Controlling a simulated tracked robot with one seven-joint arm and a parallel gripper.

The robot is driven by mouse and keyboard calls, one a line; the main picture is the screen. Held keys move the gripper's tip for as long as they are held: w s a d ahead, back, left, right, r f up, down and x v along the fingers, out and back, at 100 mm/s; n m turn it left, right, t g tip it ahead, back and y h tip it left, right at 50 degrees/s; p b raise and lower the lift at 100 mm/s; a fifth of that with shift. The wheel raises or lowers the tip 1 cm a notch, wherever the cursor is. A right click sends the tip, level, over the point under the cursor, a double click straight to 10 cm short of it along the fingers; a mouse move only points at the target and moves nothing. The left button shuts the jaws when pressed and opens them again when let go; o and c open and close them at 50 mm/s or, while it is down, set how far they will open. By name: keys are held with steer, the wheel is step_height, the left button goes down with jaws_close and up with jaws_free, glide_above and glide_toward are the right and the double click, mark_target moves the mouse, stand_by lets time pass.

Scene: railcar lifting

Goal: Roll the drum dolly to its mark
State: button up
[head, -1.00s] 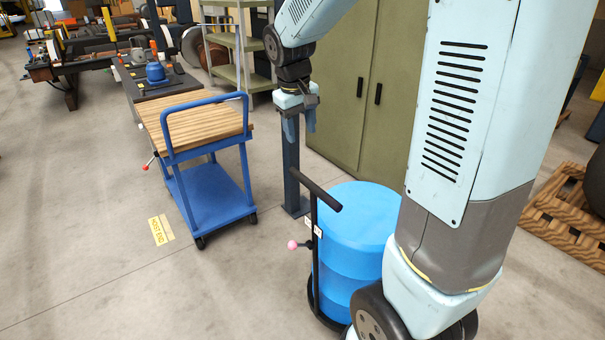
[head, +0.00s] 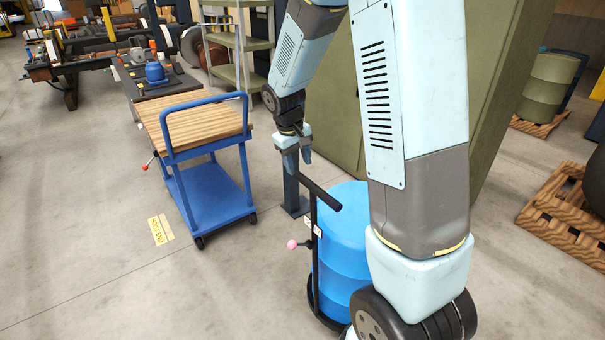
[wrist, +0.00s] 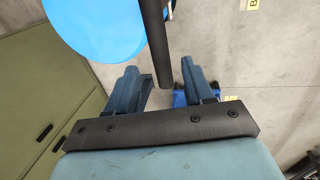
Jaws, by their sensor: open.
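The drum dolly (head: 312,262) stands upright on the floor in front of my base, with a black frame, a black bar handle (head: 320,193) and a pink knob on its side. It carries a blue drum (head: 342,245), partly hidden behind my arm. My gripper (head: 293,170) is open and empty, above and just behind the handle's left end. In the wrist view, my gripper's fingers (wrist: 164,80) are apart. The black handle (wrist: 156,45) points down toward the gap between them, and the blue drum (wrist: 95,25) is at upper left. I cannot tell whether any finger touches the handle.
A blue cart (head: 210,185) with a wooden top stands to the left. A yellow floor label (head: 161,229) reading "HOIST END" lies beside it. Green cabinets (head: 335,125) stand behind, and a wooden pallet (head: 565,215) lies at right. The floor at front left is open.

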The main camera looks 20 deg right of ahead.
mark_target(301, 175)
steer(key=shift+w+d+f, duration=0.1)
steer(key=shift+d+f, duration=0.1)
steer(key=shift+f, duration=1)
steer(key=shift+w+d+f, duration=0.1)
steer(key=shift+d+f, duration=0.1)
steer(key=shift+f, duration=0.95)
steer(key=shift+c, duration=0.2)
jaws_close()
